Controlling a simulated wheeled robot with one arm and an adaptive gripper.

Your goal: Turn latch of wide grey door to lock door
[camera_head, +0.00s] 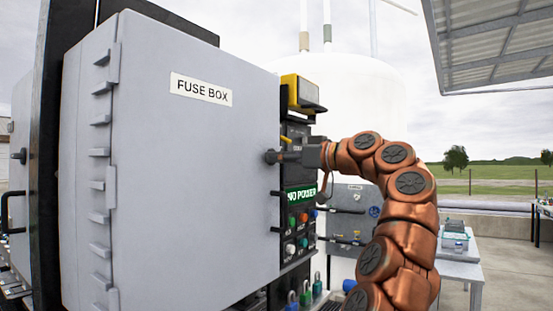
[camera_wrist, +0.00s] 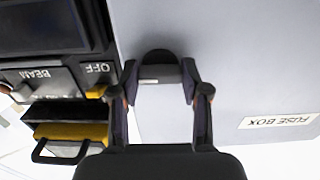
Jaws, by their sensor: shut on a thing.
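The wide grey door (camera_head: 190,170) with a "FUSE BOX" label fills the left of the head view and looks closed or nearly so. It also fills the right of the wrist view (camera_wrist: 255,60). Its dark latch (camera_head: 270,157) is at the door's right edge. In the wrist view the latch (camera_wrist: 160,68) shows as a rounded dark knob with a light mark. My gripper (camera_head: 284,156) is at the latch, its two fingers (camera_wrist: 160,90) on either side of it and shut on it. The head view partly hides the grip.
Padlocks (camera_head: 305,295) hang below. A table (camera_head: 458,265) with small items stands at the right. Open ground lies beyond.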

